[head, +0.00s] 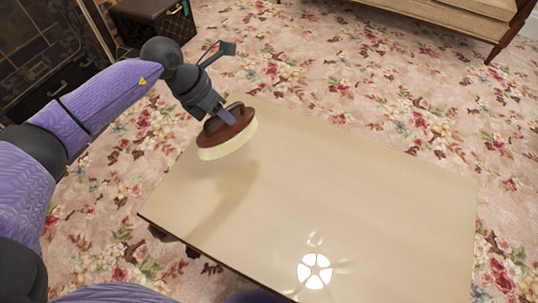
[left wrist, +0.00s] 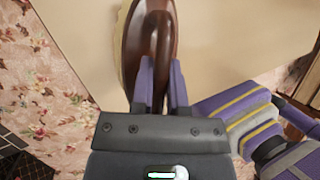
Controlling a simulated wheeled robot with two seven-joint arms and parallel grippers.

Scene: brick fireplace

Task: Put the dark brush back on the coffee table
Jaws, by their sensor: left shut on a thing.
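The dark brush (head: 226,129) has a reddish-brown back and pale cream bristles. My left gripper (head: 228,115) is shut on it, bristles facing down. The brush is over the far left part of the coffee table (head: 330,190), and a soft shadow lies on the tabletop nearer to me. It looks raised above the surface. In the left wrist view the brush (left wrist: 152,45) sits between the two purple fingers (left wrist: 159,82), with the pale tabletop (left wrist: 225,50) behind it. My right gripper is not in view.
The tabletop is bare apart from a bright light patch (head: 314,270) near its front edge. Floral carpet (head: 400,110) surrounds the table. The fireplace (head: 45,50) is at the left, a dark box (head: 155,22) at the back, and a sofa (head: 460,18) at the back right.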

